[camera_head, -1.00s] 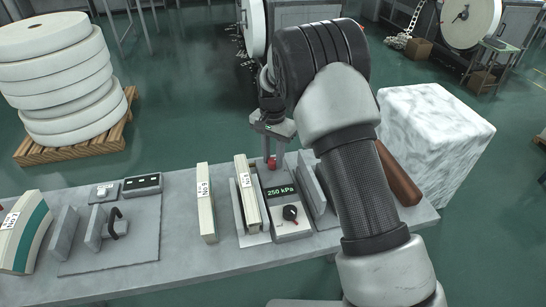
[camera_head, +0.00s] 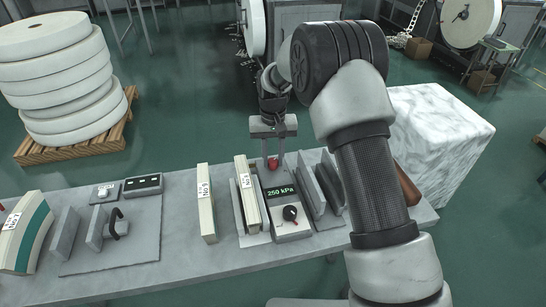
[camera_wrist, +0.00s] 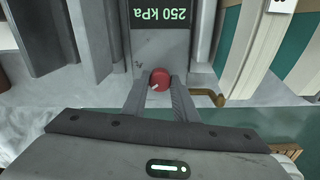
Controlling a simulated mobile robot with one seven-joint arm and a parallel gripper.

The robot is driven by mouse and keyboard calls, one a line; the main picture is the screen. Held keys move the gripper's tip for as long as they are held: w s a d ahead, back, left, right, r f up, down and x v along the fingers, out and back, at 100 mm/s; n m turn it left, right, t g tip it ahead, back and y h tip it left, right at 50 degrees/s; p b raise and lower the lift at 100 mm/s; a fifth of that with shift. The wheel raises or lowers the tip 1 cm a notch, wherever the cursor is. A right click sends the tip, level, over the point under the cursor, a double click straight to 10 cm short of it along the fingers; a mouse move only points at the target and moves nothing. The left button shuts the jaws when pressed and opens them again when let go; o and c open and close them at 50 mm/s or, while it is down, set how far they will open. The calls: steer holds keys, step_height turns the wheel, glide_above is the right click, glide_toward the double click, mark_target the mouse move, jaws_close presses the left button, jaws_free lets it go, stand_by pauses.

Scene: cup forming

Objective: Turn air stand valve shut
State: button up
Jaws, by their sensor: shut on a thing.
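The air stand (camera_head: 290,222) is a grey unit on the bench with a green display reading 250 kPa and a black dial with a red mark on its front. Its red round valve knob (camera_head: 272,163) sits at the far end, below my gripper (camera_head: 273,155). In the wrist view the red knob (camera_wrist: 160,78) lies between the two fingertips of my gripper (camera_wrist: 160,88), with a pale mark on its lower left. The fingers are closed on the knob's sides. The display (camera_wrist: 161,16) shows upside down there.
A cream block labelled No 7 (camera_head: 248,195) stands just left of the air stand, and another cream block (camera_head: 206,203) stands farther left. Grey plates (camera_head: 318,190) stand close on the right.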

mark_target(273, 161)
steer(key=n, duration=0.5)
steer(key=shift+r+n+p, duration=0.1)
steer(key=shift+n+p, duration=0.2)
steer(key=n, duration=0.5)
steer(key=shift+p, duration=0.3)
steer(key=o, duration=1.1)
steer(key=shift+c, duration=0.2)
step_height(273, 161, up, 17)
steer(key=p, duration=0.1)
steer(key=shift+r, duration=0.15)
